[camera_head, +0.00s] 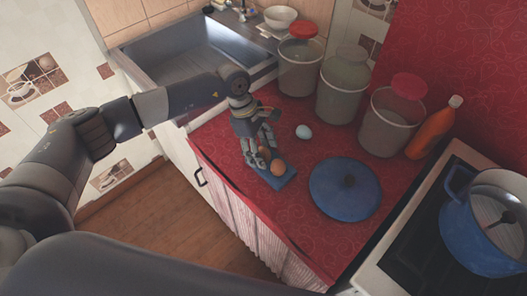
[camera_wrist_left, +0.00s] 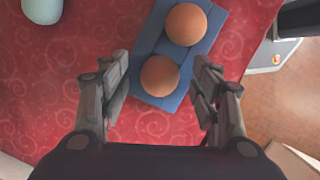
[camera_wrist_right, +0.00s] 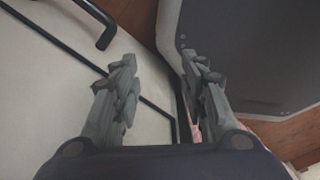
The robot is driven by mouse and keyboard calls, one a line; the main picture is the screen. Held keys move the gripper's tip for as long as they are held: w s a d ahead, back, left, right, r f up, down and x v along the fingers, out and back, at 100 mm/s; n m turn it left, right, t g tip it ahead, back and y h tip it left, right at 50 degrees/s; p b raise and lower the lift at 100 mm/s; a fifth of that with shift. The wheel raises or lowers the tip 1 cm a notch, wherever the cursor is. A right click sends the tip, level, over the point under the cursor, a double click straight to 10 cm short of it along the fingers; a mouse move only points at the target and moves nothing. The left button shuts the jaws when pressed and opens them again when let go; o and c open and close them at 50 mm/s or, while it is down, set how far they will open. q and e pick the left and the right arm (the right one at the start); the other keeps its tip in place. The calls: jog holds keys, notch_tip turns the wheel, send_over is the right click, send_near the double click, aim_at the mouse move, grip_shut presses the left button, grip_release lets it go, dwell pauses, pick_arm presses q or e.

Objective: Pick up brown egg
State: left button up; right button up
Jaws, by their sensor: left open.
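Two brown eggs sit on a small blue holder (camera_wrist_left: 148,97) on the red counter. In the left wrist view one brown egg (camera_wrist_left: 160,76) lies nearer my gripper and the other brown egg (camera_wrist_left: 186,24) lies farther off. In the head view one brown egg (camera_head: 278,167) shows clearly and the other is partly hidden by my fingers. My left gripper (camera_head: 262,150) is open over the holder, its fingers on either side of the nearer egg and apart from it. A pale blue egg (camera_head: 303,132) lies on the cloth beside the holder. My right gripper (camera_wrist_right: 160,85) is open and empty near a white cabinet front.
A blue lid (camera_head: 345,188) lies right of the holder. Several canisters, one being a red-lidded canister (camera_head: 392,115), and an orange bottle (camera_head: 434,127) line the back. A blue pot (camera_head: 485,225) stands on the stove. A sink (camera_head: 190,65) is at the left.

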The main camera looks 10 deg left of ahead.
pick_arm(q)
jog(key=c, duration=0.7)
jog(key=shift+r, duration=0.1)
jog(key=shift+c, duration=0.2)
